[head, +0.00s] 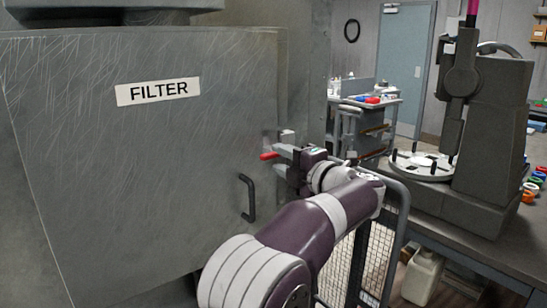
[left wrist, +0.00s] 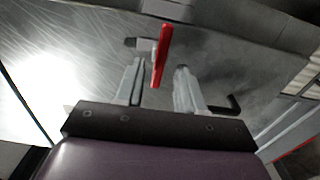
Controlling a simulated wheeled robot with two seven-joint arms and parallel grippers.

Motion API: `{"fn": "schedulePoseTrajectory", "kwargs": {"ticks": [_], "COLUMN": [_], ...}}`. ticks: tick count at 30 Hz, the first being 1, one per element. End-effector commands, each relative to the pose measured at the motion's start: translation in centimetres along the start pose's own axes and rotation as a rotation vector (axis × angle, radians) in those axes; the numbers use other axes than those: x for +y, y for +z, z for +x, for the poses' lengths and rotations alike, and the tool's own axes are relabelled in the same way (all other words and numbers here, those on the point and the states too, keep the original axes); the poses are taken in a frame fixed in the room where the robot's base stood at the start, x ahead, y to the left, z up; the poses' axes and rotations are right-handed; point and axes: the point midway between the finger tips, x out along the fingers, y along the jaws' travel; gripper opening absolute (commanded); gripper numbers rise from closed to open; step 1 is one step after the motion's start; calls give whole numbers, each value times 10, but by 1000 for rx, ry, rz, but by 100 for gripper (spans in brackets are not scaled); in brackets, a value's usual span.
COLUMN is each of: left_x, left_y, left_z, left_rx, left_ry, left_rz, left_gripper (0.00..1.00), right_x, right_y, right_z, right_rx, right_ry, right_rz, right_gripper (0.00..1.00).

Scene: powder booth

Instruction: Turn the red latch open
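The red latch (head: 267,156) is at the right edge of the grey door labelled FILTER (head: 80,160). In the left wrist view the red latch (left wrist: 162,50) is a narrow red handle reaching between my left gripper's fingers, beside a grey mount (left wrist: 146,43). My left gripper (head: 279,160) is open at the latch. In the left wrist view its two fingers (left wrist: 160,66) stand apart, with the latch closer to the left finger. I cannot tell whether that finger touches it. My right gripper is not in view.
A black door handle (head: 249,199) sits below the latch and also shows in the left wrist view (left wrist: 232,104). A wire mesh guard (head: 372,262) stands right of my arm. A workbench with a dark grey machine (head: 492,135) is at right, and a cart (head: 362,130) stands behind.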

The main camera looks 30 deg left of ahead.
Motion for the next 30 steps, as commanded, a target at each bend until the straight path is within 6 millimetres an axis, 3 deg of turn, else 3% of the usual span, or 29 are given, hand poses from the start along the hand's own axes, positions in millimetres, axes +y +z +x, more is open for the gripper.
{"fn": "schedulePoseTrajectory", "kwargs": {"ticks": [6, 10, 15, 27, 29, 30], "left_x": [-1, 0, 0, 0, -1, 1], "left_y": [1, 0, 0, 1, 12, 28], "left_z": [-60, -81, -90, -89, -90, -91], "left_rx": [-4, -2, 0, -6, -59, -138], "left_ry": [0, 0, 0, -1, -3, 17], "left_rz": [0, -1, -1, 4, 15, 36], "left_gripper": [38, 38, 38, 38, 38, 38], "right_x": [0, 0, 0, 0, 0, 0], "right_y": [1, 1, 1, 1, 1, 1], "right_z": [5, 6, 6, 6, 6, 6], "right_rx": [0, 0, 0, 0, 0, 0], "right_ry": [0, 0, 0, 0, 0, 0], "right_rz": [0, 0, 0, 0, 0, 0], "right_gripper": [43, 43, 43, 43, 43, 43]}}
